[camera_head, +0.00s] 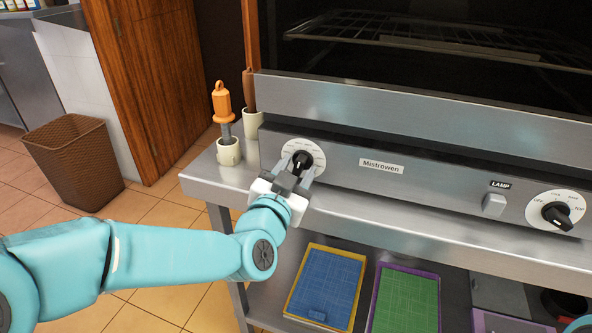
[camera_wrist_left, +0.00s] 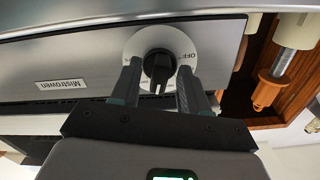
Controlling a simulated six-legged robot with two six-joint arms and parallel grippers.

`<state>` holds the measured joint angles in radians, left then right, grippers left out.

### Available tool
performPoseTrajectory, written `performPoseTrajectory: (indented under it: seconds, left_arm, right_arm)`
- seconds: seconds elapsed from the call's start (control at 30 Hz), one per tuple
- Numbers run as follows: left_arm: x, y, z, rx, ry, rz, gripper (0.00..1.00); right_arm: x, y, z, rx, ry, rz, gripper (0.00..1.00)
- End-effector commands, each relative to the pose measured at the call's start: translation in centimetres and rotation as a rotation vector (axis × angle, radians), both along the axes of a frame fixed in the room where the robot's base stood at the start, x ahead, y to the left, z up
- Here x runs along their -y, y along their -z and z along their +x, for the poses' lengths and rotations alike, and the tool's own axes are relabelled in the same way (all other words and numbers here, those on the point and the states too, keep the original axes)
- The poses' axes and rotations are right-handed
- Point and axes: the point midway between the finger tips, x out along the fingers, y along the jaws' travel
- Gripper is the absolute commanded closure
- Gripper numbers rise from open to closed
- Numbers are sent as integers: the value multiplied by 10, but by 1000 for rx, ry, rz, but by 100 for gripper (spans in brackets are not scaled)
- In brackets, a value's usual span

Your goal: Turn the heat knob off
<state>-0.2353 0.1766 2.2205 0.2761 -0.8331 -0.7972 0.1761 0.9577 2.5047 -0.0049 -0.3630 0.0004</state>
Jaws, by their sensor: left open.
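A black knob (camera_head: 301,160) on a white round dial (camera_head: 314,149) sits at the left end of the grill's steel front panel. In the left wrist view, this knob (camera_wrist_left: 157,66) shows close up, with the word OFF on its dial (camera_wrist_left: 187,48). My left gripper (camera_head: 294,173) is open in front of it, with one finger on each side of the knob. I cannot tell whether the fingers touch it. A second black knob (camera_head: 557,215) sits on a dial at the panel's right end, marked OFF and TOP. My right gripper is out of view.
A lamp switch (camera_head: 494,204) and a Mistrowen label (camera_head: 381,166) are on the panel. An orange-handled tool (camera_head: 222,103) stands in a cup (camera_head: 229,151) left of the grill. A steel ledge (camera_head: 420,233) runs below the panel, above blue (camera_head: 326,284) and green (camera_head: 405,302) boards.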

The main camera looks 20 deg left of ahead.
Motion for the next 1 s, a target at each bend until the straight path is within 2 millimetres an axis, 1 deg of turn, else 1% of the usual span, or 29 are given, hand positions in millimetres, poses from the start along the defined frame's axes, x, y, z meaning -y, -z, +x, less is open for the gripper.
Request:
performPoseTrajectory:
  seconds: [0.27,0.37,0.4,0.43,0.73,0.87,1.0]
  left_arm:
    - [0,0,2,0,0,0,55]
    - [0,0,2,0,0,0,85]
    - [0,0,2,0,0,0,98]
    - [0,0,2,0,0,0,100]
    - [0,1,2,1,-1,-20,100]
    - [0,2,2,0,-1,-68,100]
    - [0,3,1,-2,0,-156,100]
  right_arm:
    - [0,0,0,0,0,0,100]
    - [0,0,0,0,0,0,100]
    - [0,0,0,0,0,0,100]
    - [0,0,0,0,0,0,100]
    - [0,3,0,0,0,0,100]
    - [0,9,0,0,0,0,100]
    - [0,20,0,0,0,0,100]
